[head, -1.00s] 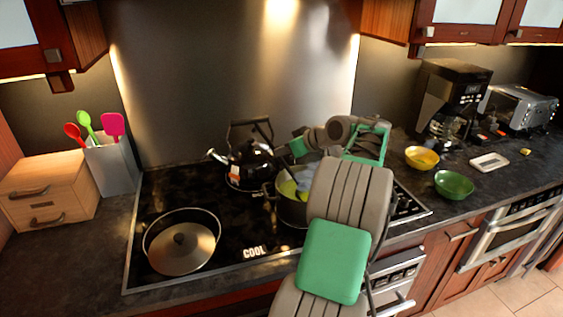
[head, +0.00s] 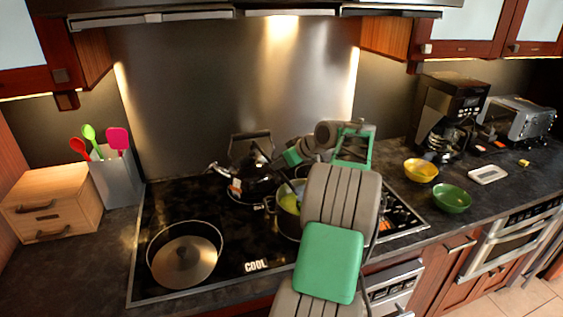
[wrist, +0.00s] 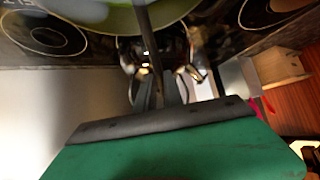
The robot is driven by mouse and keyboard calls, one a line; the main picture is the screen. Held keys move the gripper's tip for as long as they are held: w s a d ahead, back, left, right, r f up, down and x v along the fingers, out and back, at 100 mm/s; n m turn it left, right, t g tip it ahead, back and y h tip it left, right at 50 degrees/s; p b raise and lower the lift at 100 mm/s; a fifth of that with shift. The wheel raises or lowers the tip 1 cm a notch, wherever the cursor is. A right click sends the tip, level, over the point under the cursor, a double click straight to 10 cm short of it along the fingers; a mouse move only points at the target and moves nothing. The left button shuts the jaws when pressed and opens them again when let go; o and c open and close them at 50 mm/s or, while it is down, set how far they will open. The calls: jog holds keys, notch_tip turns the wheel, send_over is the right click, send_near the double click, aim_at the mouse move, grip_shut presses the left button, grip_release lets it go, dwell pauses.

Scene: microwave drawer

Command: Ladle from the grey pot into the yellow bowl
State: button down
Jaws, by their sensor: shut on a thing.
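The grey pot (head: 284,224) stands on the cooktop behind my arm, with yellow-green contents showing inside. It also fills the top of the wrist view (wrist: 75,8). My gripper (head: 292,157) is above the pot's far side, shut on the ladle. The ladle's dark handle (wrist: 150,45) runs from the gripper to the pot in the wrist view; in the head view the handle (head: 290,184) slants down into the pot. The ladle's scoop is hidden. The yellow bowl (head: 421,171) stands on the counter to the right, apart from the gripper.
A black kettle (head: 250,178) stands close left of the pot. A green bowl (head: 452,199) is beside the yellow bowl. A coffee maker (head: 450,105) stands behind them. The cooktop's middle is clear.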

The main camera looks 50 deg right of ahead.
jog(key=shift+w+r+g+p, duration=0.45)
jog(key=shift+r+p, duration=0.2)
jog(key=shift+p, duration=0.7)
jog(key=shift+w+r+g+p, duration=0.35)
jog(key=shift+r+g+p, duration=0.25)
jog(key=shift+p, duration=0.7)
jog(key=shift+w+r+g+p, duration=0.35)
jog(key=shift+g+p, duration=0.6)
jog(key=shift+p, duration=0.95)
jog(key=shift+w+a+r+g, duration=0.1)
jog(key=shift+w+r+g, duration=0.25)
jog(key=shift+w+g, duration=0.3)
jog(key=shift+r+g, duration=0.2)
jog(key=shift+g, duration=0.15)
